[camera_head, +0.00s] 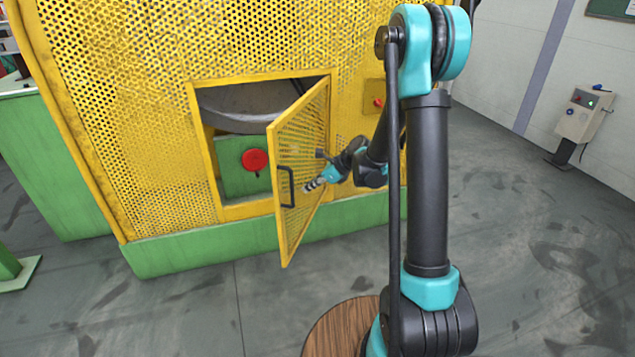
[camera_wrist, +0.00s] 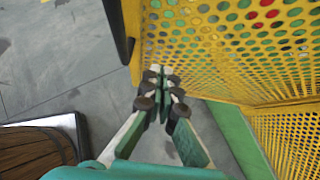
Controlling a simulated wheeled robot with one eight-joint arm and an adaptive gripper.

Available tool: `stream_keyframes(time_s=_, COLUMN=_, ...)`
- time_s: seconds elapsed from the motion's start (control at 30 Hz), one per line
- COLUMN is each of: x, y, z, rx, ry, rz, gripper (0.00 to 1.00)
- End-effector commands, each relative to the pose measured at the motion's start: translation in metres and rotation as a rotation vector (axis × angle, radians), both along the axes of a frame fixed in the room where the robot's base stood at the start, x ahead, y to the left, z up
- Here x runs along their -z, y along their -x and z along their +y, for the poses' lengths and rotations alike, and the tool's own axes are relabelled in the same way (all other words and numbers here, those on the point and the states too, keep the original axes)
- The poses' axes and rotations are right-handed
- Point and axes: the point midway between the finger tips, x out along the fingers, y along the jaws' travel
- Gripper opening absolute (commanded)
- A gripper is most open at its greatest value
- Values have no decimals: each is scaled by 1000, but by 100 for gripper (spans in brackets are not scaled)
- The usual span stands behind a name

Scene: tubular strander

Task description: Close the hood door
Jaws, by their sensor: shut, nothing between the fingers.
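The hood door (camera_head: 301,165) is a yellow perforated panel, hinged at the right side of a square opening in the yellow hood. It stands open, swung out toward me. A black handle (camera_head: 285,187) is on its free edge side. My gripper (camera_head: 309,187) is shut and empty, on the right-hand side of the door, close to the panel near the handle. In the wrist view, my gripper's fingertips (camera_wrist: 161,72) are together beside the perforated door (camera_wrist: 215,45). I cannot tell whether they touch it.
Through the opening (camera_head: 225,150) a red round knob (camera_head: 254,160) on a green block and a grey drum show. A green base (camera_head: 190,243) runs below the hood. A grey control pedestal (camera_head: 580,115) stands at the far right. The floor in front of the door is clear.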

Motion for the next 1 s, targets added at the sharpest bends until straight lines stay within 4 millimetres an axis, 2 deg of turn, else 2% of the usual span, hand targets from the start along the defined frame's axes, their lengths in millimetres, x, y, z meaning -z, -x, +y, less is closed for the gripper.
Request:
stream_keyframes(time_s=0.13, x=19, y=-6, z=18, rx=-2, ry=1, rz=0, gripper=0)
stream_keyframes(time_s=0.3, x=17, y=-15, z=41, rx=-4, ry=1, rz=0, gripper=0)
stream_keyframes(time_s=0.4, x=17, y=-18, z=48, rx=-1, ry=1, rz=0, gripper=0)
stream_keyframes(time_s=1.0, x=17, y=-21, z=58, rx=6, ry=1, rz=0, gripper=0)
